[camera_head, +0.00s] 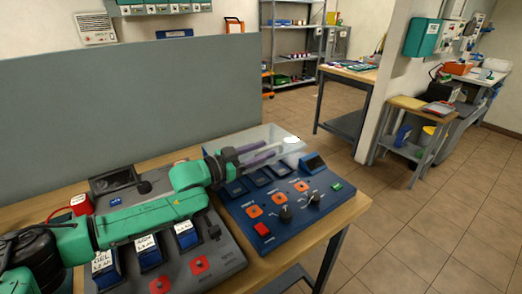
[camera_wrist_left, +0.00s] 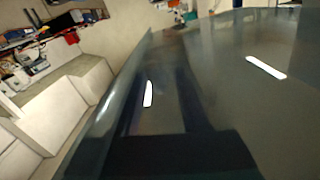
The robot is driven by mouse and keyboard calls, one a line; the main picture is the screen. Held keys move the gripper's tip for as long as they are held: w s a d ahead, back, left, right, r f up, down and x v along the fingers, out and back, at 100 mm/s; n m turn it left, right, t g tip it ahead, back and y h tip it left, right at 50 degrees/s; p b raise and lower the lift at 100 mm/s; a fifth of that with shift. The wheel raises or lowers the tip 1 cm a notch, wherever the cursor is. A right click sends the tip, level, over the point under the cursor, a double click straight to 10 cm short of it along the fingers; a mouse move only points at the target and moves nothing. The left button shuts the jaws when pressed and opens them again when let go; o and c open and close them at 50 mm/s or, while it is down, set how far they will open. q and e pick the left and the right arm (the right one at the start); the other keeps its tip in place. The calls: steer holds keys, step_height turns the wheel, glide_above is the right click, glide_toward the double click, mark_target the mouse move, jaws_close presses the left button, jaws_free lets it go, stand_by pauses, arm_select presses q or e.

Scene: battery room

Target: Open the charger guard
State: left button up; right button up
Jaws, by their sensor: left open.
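The charger (camera_head: 285,222) is a blue panel on the bench, with orange-marked buttons, black knobs and a red switch. A clear guard (camera_head: 265,133) shows at its back edge; its exact angle is hard to tell. My left gripper (camera_head: 276,149) is open, its fingers pointing right at the guard, over the back of the panel. I cannot tell whether they touch the guard. In the left wrist view a dark, glossy see-through sheet (camera_wrist_left: 225,75), apparently the guard, fills most of the picture close up. My right gripper is out of view.
A grey panel (camera_head: 130,100) stands behind the bench (camera_head: 335,210). Left of the charger, under my left arm, is a grey unit (camera_head: 225,255) with blue labelled blocks and red buttons. A red padlock-like item (camera_head: 80,204) sits at the left. Tiled floor is clear to the right.

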arm_select(q)
jaws_close()
steer(key=shift+a+r, duration=0.1)
stand_by(1.2)
